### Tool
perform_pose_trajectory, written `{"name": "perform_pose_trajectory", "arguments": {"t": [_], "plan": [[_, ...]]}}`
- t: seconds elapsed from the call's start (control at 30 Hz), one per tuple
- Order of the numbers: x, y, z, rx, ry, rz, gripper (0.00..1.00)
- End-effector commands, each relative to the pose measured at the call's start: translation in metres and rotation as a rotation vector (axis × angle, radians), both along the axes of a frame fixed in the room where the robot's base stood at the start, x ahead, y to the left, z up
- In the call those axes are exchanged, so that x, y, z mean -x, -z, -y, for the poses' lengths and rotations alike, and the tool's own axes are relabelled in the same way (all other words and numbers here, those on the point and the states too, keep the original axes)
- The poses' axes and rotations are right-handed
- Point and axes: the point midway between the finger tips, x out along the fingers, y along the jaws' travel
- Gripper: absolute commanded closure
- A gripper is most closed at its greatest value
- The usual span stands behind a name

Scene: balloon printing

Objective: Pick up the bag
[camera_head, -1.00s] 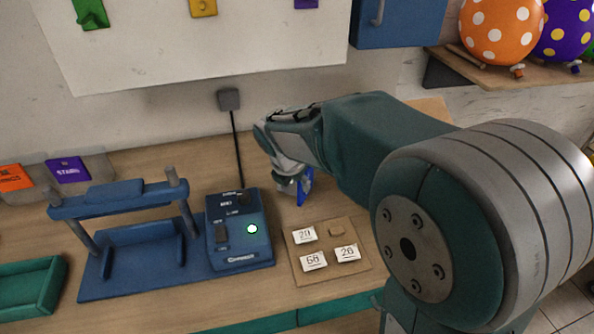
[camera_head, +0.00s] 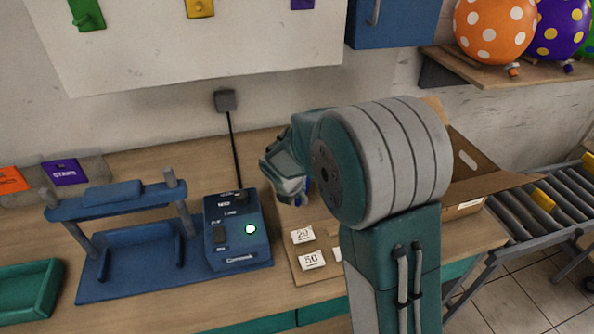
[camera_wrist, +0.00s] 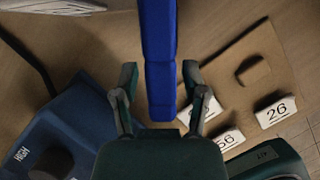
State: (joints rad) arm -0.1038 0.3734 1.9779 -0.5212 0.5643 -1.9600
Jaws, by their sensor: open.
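Only a small bit of blue shows beside the gripper in the head view. I cannot tell whether this blue object is the bag, and nothing else in view is clearly a bag.
The blue control box (camera_head: 237,248) with a lit button and a blue press frame (camera_head: 130,262) stand left. A board (camera_head: 296,268) with white number tiles lies in front. An open cardboard box (camera_head: 462,190) and a roller conveyor (camera_head: 545,222) are at right.

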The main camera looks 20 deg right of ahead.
Motion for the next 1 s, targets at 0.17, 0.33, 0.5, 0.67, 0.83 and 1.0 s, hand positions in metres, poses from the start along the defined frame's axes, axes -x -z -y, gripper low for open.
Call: {"name": "perform_pose_trajectory", "arguments": {"t": [0.17, 0.33, 0.5, 0.67, 0.83, 1.0], "plan": [[-0.001, 0.004, 0.002, 0.0, 0.001, 0.002, 0.43], [-0.001, 0.004, 0.001, 0.0, 0.001, 0.002, 0.7], [-0.001, 0.004, 0.001, 0.0, 0.001, 0.002, 1.0], [-0.001, 0.004, 0.001, 0.0, 0.001, 0.002, 1.0], [-0.001, 0.003, 0.001, 0.0, 0.001, 0.002, 1.0], [-0.002, -0.008, 0.001, 0.0, 0.002, 0.003, 1.0]]}}
